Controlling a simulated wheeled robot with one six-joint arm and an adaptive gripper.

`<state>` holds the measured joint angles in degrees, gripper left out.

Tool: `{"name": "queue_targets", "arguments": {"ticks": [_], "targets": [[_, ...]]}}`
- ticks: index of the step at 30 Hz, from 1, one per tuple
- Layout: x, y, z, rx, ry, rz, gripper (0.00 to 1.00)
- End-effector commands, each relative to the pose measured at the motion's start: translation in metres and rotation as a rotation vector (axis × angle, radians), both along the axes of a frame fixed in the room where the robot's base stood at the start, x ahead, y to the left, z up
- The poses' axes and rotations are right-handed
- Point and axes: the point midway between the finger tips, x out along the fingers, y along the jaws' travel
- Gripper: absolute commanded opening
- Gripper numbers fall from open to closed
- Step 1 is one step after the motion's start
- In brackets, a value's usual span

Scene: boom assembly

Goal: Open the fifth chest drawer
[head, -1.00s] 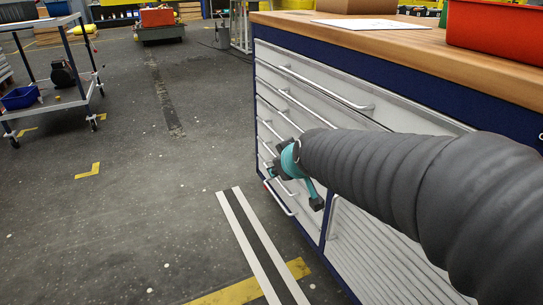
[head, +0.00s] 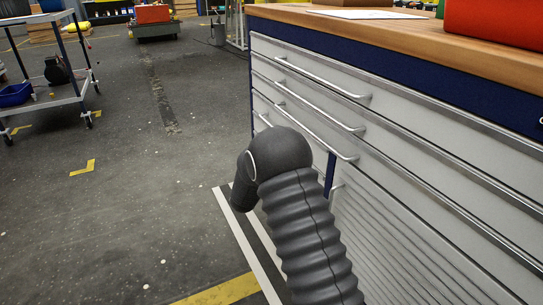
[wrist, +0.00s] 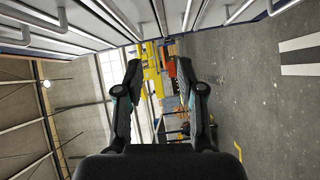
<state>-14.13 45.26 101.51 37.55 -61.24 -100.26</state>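The chest (head: 350,72) stands at the right in the head view, with pale drawer fronts and long bar handles in a blue frame. The upper drawers (head: 300,58) look shut. My arm covers the lower drawers there, so the fifth drawer cannot be made out. My gripper is hidden behind my arm in the head view. In the wrist view my gripper (wrist: 160,92) is open, with its two fingers apart and nothing between them. Several bar handles (wrist: 187,14) cross the top of that view, apart from the fingers.
The wooden worktop (head: 400,28) carries a red bin (head: 495,30) and a white sheet (head: 368,14). A louvred front (head: 400,250) is at the lower right of the chest. A trolley (head: 45,105) stands at the far left. The grey floor between is clear.

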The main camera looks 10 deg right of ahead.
Motion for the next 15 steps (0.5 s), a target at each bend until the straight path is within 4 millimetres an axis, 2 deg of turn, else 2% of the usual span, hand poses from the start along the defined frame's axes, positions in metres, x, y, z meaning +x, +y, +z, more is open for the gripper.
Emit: {"name": "queue_targets", "arguments": {"ticks": [1, 6, 10, 15], "targets": [[0.002, 0.001, -0.021, -0.059, -0.003, -0.025, 0.38], [-0.001, -0.002, -0.060, -0.237, -0.024, -0.107, 0.38], [-0.005, -0.004, -0.075, -0.312, -0.030, -0.146, 0.38], [-0.001, -0.007, -0.079, -0.342, -0.034, -0.163, 0.38]]}}
